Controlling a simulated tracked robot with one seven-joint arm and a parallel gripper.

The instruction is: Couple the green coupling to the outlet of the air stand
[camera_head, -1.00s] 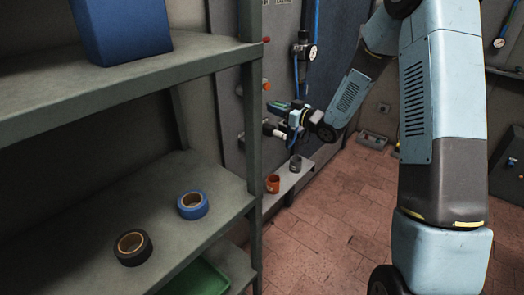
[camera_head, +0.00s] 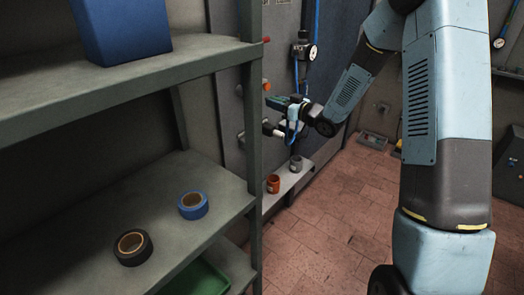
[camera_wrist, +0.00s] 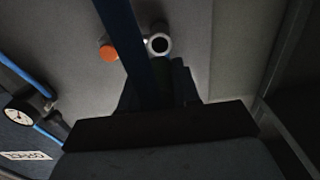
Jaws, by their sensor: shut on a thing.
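The air stand's grey panel (camera_head: 228,100) stands behind the shelf upright. My gripper (camera_head: 272,114) is close in front of it, shut. A blue hose (camera_head: 293,128) hangs at the gripper, and in the wrist view the blue hose (camera_wrist: 125,40) runs down to the dark jaws (camera_wrist: 160,92). The wrist view shows a white ring with a dark bore, apparently the outlet (camera_wrist: 158,44), beyond the jaws beside an orange knob (camera_wrist: 108,51). A gap seems to remain between jaws and ring.
A gauge (camera_head: 311,52) with a blue hose is mounted above and right of the gripper. An orange cup (camera_head: 272,184) and a grey cup (camera_head: 296,163) stand on a low ledge. The near shelf (camera_head: 150,225) bears two tape rolls.

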